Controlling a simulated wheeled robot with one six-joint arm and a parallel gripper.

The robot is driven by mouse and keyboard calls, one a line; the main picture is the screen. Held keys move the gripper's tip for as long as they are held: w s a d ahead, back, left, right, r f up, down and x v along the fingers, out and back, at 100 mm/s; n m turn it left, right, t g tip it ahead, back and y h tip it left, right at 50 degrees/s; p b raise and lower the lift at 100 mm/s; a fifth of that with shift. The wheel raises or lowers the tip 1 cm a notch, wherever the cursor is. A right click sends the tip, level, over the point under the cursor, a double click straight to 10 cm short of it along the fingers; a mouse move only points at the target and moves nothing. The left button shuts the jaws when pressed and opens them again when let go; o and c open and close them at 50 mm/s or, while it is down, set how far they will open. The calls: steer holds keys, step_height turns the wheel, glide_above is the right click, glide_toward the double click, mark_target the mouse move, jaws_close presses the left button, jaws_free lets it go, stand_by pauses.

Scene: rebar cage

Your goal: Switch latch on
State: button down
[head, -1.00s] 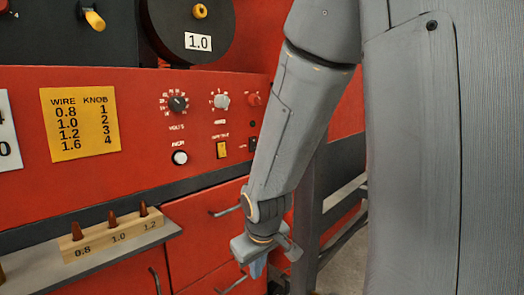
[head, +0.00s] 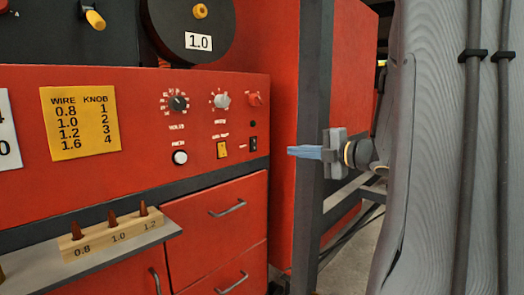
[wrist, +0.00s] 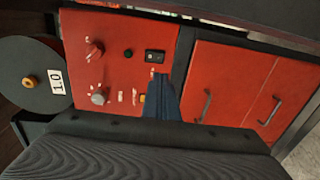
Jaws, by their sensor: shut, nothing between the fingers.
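The red machine panel (head: 150,120) carries two small switches low on its right side. One is a yellow switch (head: 222,149); the other is a black rocker switch (head: 253,144) near the panel's right edge. Their labels are too small to read, so I cannot tell which is the latch. My gripper (head: 291,151) is shut and empty, its blue fingers pointing left toward the panel, right of the black switch and apart from it. In the wrist view, the black rocker switch (wrist: 155,56) lies just beyond my fingertips (wrist: 160,78), and the fingers partly hide the yellow switch (wrist: 143,99).
Above the switches are a black dial (head: 178,103), a grey knob (head: 221,101) and a red knob (head: 254,98). A white button (head: 180,157) is to the left. A dark post (head: 310,150) stands beside the gripper. A wooden rack (head: 112,234) sits on the shelf below.

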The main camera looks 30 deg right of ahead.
mark_target(255, 149)
steer(key=p+x, duration=0.4)
steer(key=x, duration=1)
steer(key=shift+p, duration=0.35)
